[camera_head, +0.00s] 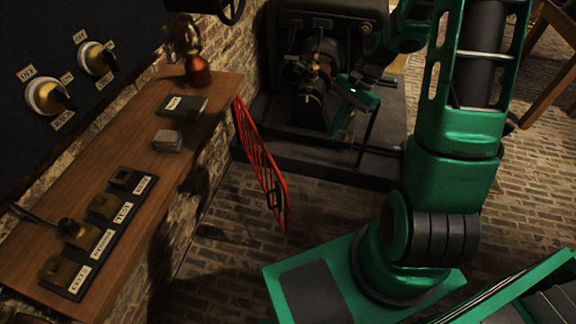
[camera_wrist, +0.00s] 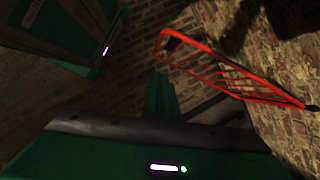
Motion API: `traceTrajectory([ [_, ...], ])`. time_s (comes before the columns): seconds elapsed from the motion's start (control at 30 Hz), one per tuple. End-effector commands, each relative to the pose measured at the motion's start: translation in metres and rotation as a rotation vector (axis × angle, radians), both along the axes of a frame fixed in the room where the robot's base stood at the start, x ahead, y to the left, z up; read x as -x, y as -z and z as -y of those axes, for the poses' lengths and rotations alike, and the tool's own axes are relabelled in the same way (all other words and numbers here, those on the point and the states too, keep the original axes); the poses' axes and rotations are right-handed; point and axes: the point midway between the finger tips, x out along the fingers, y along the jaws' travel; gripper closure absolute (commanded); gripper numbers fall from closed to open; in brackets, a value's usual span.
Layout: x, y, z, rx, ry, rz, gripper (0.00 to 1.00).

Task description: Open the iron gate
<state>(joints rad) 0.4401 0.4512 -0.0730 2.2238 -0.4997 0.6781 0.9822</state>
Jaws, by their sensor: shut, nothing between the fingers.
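The iron gate (camera_head: 262,165) is a red barred panel standing on edge near the far end of the wooden counter. It slants from the counter's end out over the brick floor, with a small dark fitting near its outer end. In the wrist view the red gate (camera_wrist: 225,76) fills the upper right, with a dark block near its left end. My gripper (camera_head: 340,122) is to the right of the gate, apart from it, in front of the dark machine. In the wrist view my gripper's fingers (camera_wrist: 160,95) are together and empty, to the left of the gate.
A dark machine on a low plinth (camera_head: 310,163) stands behind my gripper. Brick floor (camera_head: 325,205) is clear right of the gate.

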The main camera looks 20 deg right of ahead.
Motion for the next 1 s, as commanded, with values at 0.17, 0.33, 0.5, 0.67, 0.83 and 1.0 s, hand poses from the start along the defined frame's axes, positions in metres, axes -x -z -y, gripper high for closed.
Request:
traceTrajectory([
  [0.17,-0.022,0.046,-0.017,-0.120,0.140,-0.068,1.00],
  [0.33,-0.035,0.071,-0.030,-0.199,0.232,-0.112,1.00],
  [0.5,-0.039,0.082,-0.036,-0.231,0.270,-0.131,1.00],
  [0.67,-0.039,0.092,-0.046,-0.234,0.271,-0.135,1.00],
  [0.83,-0.037,0.115,-0.065,-0.235,0.269,-0.136,1.00],
  [1.0,-0.036,0.140,-0.084,-0.233,0.269,-0.135,1.00],
])
